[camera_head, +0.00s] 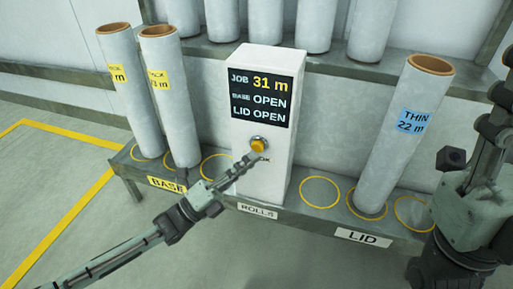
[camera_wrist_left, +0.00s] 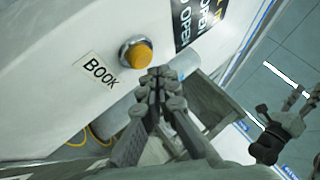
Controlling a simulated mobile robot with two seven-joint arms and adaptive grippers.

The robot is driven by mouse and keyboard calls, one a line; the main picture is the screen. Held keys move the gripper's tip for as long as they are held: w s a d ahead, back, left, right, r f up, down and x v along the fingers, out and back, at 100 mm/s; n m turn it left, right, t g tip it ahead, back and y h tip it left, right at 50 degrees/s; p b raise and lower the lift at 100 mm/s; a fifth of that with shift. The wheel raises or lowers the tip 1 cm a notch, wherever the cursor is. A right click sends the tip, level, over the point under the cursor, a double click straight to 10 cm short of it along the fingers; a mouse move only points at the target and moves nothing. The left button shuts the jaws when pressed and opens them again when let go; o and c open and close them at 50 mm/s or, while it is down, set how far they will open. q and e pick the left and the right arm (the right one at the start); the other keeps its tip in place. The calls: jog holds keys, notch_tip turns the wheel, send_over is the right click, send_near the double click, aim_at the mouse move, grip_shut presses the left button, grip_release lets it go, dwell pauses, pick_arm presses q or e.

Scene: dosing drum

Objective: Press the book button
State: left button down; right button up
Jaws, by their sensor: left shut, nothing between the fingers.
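The book button (camera_head: 258,145) is a yellow-orange dome in a metal ring on the front of a white post (camera_head: 262,180). In the left wrist view the button (camera_wrist_left: 138,54) sits beside a label reading BOOK (camera_wrist_left: 97,70). My left gripper (camera_head: 258,159) is shut and empty, its tips just below the button in the head view. In the left wrist view the shut fingertips (camera_wrist_left: 160,75) are close to the button's lower right; a small gap seems to show. My right arm stands at the right edge of the head view; its gripper's fingers cannot be made out.
A display (camera_head: 262,97) above the button reads JOB 31 m, BASE OPEN, LID OPEN. Two rolls (camera_head: 170,95) stand at the BASE side of the bench, and a THIN 22 m roll (camera_head: 405,140) at the LID side. More rolls stand on a rack behind. Floor in front is clear.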

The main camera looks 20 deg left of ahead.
pick_arm(q)
jog(key=shift+w, duration=0.1)
dwell(0.3)
jog(key=shift+w, duration=0.35)
jog(key=shift+w+b, duration=0.3)
jog(key=shift+w, duration=0.2)
dwell(0.7)
jog(key=shift+s, duration=0.1)
jog(key=shift+s+p, duration=0.5)
jog(key=shift+s, duration=0.35)
jog(key=s+p, duration=0.2)
jog(key=s, duration=0.3)
jog(key=shift+a, duration=0.1)
